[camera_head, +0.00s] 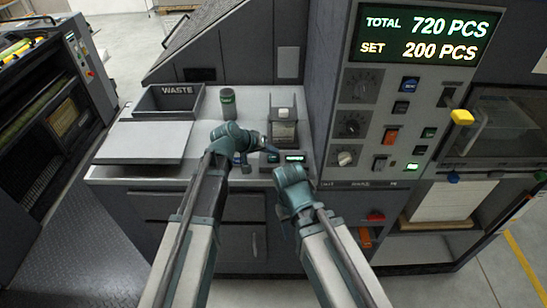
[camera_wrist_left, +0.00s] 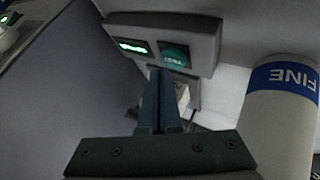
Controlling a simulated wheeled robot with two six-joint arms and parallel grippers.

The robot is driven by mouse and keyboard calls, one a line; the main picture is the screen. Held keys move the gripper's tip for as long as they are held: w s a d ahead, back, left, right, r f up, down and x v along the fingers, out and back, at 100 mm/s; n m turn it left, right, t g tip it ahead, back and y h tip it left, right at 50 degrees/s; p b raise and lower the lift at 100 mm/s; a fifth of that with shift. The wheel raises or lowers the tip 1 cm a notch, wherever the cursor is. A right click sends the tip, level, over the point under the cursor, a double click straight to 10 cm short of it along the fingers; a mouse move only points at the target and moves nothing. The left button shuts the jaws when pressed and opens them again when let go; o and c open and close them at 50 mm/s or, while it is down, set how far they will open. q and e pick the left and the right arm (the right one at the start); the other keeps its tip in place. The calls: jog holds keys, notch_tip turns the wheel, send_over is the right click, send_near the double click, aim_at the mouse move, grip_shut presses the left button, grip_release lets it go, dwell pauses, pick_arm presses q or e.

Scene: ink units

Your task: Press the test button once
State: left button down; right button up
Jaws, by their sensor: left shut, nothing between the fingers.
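The tester is a grey box with a green-lit display (camera_head: 294,157) on the worktop, right of my left gripper (camera_head: 270,149). In the left wrist view the display (camera_wrist_left: 132,47) sits beside a round teal button (camera_wrist_left: 174,55) with small lettering that I cannot read surely. My left gripper (camera_wrist_left: 159,72) is shut and empty. Its fingertips appear close to the button's edge; I cannot tell whether they touch. In the head view the gripper partly covers the button side of the box. My right gripper (camera_head: 291,174) hangs in front of the worktop edge, its fingers unclear.
A white cylinder with a blue FINE label (camera_wrist_left: 283,110) stands close to my left gripper. A control panel (camera_head: 385,120) rises at right.

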aim_at(271, 159)
pick_arm(q)
jog(key=shift+f, duration=0.1)
dwell(0.7)
jog(key=shift+f+b, duration=0.3)
jog(key=shift+b, duration=0.15)
jog(key=shift+f+b, duration=0.45)
jog(key=shift+f, duration=0.05)
dwell(0.6)
jog(key=shift+r, duration=0.1)
jog(key=shift+r+p, duration=0.85)
jog(key=shift+p, duration=0.05)
notch_tip(271, 159, up, 5)
jog(key=p, duration=0.5)
